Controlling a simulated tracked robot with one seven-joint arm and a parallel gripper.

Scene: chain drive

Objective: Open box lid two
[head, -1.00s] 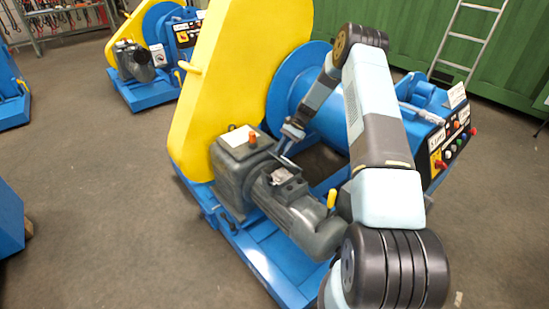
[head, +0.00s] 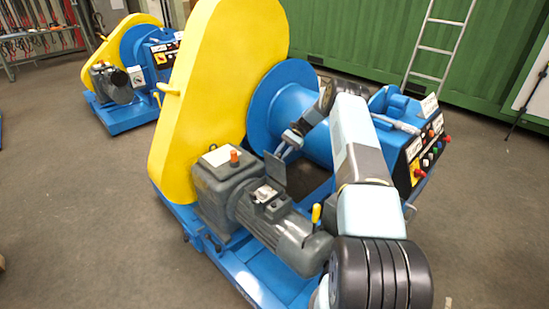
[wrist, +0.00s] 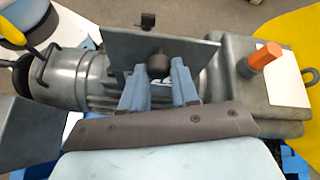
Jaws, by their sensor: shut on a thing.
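The grey motor (head: 265,222) carries a small terminal box (head: 266,200) with its lid (head: 275,167) standing up, nearly upright, on the far side. The open box shows its inside in the head view. In the wrist view the lid (wrist: 112,58) is a flat grey plate facing me, with a dark round knob (wrist: 157,64) near its middle. My gripper (head: 279,153) is behind the lid; in the wrist view my gripper (wrist: 158,78) has its blue fingers on either side of the knob, shut on it. The lower part of the lid is hidden by the fingers.
A gearbox with an orange cap (wrist: 265,57) stands beside the motor. The tall yellow guard (head: 215,90) and blue drum (head: 300,110) rise behind it. A control panel (head: 425,150) is at right. Open floor lies at left.

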